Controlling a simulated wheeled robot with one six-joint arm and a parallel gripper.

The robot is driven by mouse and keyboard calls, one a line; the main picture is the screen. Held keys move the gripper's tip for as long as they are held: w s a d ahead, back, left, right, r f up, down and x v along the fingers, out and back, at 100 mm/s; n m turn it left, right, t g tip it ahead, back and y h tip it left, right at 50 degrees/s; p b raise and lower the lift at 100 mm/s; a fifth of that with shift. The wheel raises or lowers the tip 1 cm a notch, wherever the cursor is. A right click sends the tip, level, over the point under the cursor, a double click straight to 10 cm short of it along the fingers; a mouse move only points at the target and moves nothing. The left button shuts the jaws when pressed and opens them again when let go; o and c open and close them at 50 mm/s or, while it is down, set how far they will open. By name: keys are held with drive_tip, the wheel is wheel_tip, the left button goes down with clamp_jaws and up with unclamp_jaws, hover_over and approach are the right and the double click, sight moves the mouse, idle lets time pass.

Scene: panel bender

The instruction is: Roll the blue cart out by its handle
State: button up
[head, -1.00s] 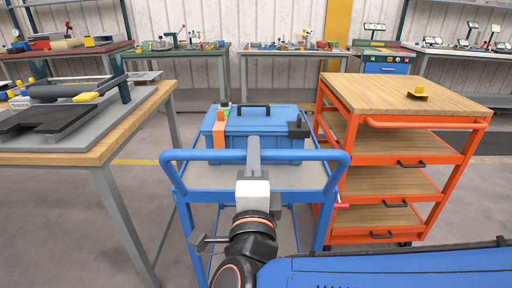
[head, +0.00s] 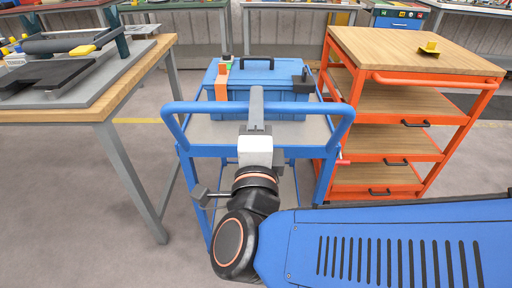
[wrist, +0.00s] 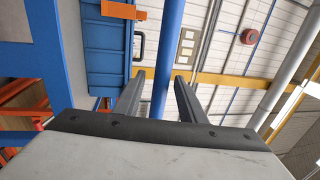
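The blue cart (head: 213,131) stands ahead, its blue handle bar (head: 205,107) running across its near side. My gripper (head: 257,106) reaches across the middle of the bar, its fingertips past it. In the wrist view, the blue bar (wrist: 168,50) runs between the two fingers of my gripper (wrist: 160,88). The fingers are apart, with a visible gap beside the bar, so the gripper looks open around it. The lower cart is partly hidden by my arm.
A blue toolbox (head: 280,82) with an orange strap rides on the cart. An orange cart (head: 428,79) stands close on the right. A wooden-topped workbench (head: 143,75) is on the left, with floor between. More benches line the back wall.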

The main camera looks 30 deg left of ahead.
drive_tip(key=v, duration=1.6)
drive_tip(key=shift+s, duration=0.25)
drive_tip(key=shift+d, duration=0.15)
